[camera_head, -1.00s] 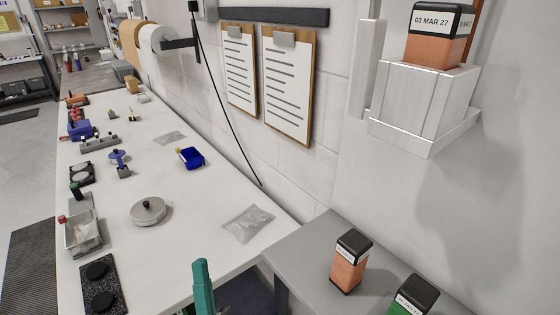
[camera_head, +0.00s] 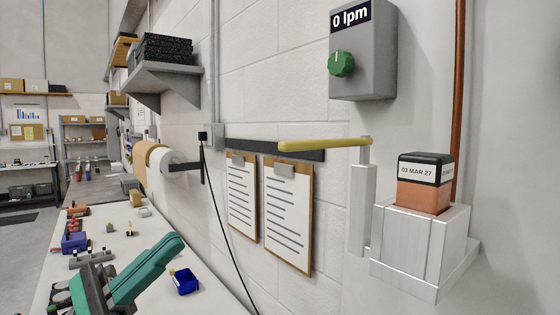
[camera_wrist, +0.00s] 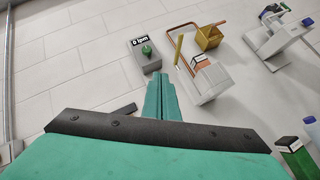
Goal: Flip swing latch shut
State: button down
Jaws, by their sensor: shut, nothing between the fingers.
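The yellow swing latch (camera_head: 325,144) is a bar on a pale post beside the cartridge holder. It points left along the wall, away from the cartridge, and it also shows in the wrist view (camera_wrist: 178,50). A copper-coloured cartridge (camera_head: 424,196) with a black cap and a "03 MAR 27" label sits upright in the light metal holder (camera_head: 405,235). My teal gripper (camera_head: 172,243) is shut and empty, to the left of and below the latch in the head view, apart from it. In the wrist view my gripper (camera_wrist: 159,78) points toward the wall, left of the holder.
A grey box (camera_head: 363,60) reading "0 lpm" with a green knob is above the latch. Two clipboards (camera_head: 287,215) hang from a dark rail below it. A copper pipe (camera_head: 458,110) runs up behind the holder. The bench lies lower left with a blue bin (camera_head: 185,281).

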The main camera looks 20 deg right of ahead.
aim_at(279, 146)
jog(key=s+d+r+m+t+y, duration=0.1)
jog(key=d+r+m+y, duration=0.1)
jog(key=r, duration=0.5)
jog(key=s+d+r+m+t+y, duration=0.2)
jog(key=r+m+y, duration=0.3)
jog(key=r, duration=0.3)
jog(key=shift+t+y, duration=0.3)
jog(key=shift+y, duration=0.3)
jog(key=shift+d, duration=0.1)
jog(key=d, duration=0.3)
jog(key=s+d, duration=0.1)
jog(key=d, duration=0.7)
jog(key=shift+s, duration=0.9)
